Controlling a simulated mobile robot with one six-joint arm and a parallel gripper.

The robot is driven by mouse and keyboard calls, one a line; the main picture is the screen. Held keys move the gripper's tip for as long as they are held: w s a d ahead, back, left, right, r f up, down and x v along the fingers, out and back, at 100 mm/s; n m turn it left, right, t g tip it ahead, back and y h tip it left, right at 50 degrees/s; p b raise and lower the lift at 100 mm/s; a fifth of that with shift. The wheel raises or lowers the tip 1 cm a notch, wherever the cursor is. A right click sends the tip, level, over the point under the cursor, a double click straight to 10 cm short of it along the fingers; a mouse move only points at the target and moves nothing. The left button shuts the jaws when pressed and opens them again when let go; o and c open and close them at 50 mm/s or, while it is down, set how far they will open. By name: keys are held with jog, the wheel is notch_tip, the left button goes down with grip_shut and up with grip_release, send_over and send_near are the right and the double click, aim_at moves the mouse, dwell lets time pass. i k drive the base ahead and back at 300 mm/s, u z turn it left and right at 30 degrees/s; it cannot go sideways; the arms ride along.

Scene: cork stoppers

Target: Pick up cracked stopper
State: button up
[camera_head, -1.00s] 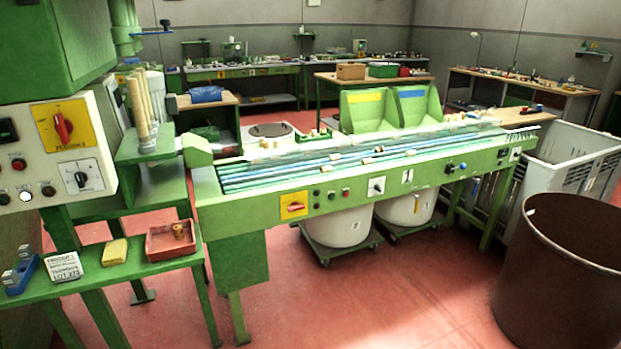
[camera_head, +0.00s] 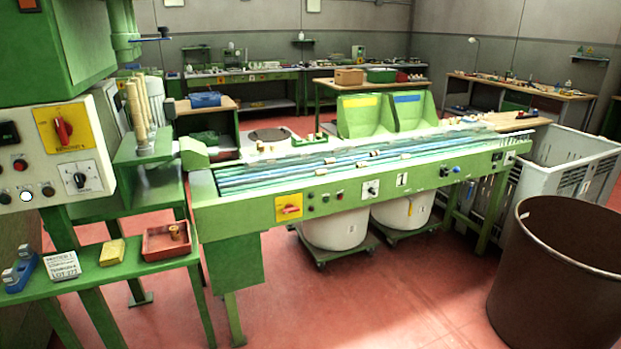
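Several small tan cork stoppers lie on the rails of the green sorting machine (camera_head: 245,213), including one cork (camera_head: 375,153) near the middle. Another cork (camera_head: 175,232) stands in the red tray (camera_head: 160,255) on the green side stand at the left. Stacked corks form tall columns (camera_head: 135,108) beside the control cabinet. The corks are too small here to tell which one is cracked. My gripper is not in view.
A yellow sponge (camera_head: 112,252), a lettered card (camera_head: 62,265) and a blue device (camera_head: 20,272) share the side stand. A large brown bin (camera_head: 560,285) and a grey crate (camera_head: 575,165) stand at right. White tubs (camera_head: 335,230) sit under the machine. The red floor in front is clear.

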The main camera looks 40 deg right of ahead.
aim_at(320, 172)
jog(key=z, duration=0.05)
jog(key=i, duration=0.95)
jog(key=u, duration=0.05)
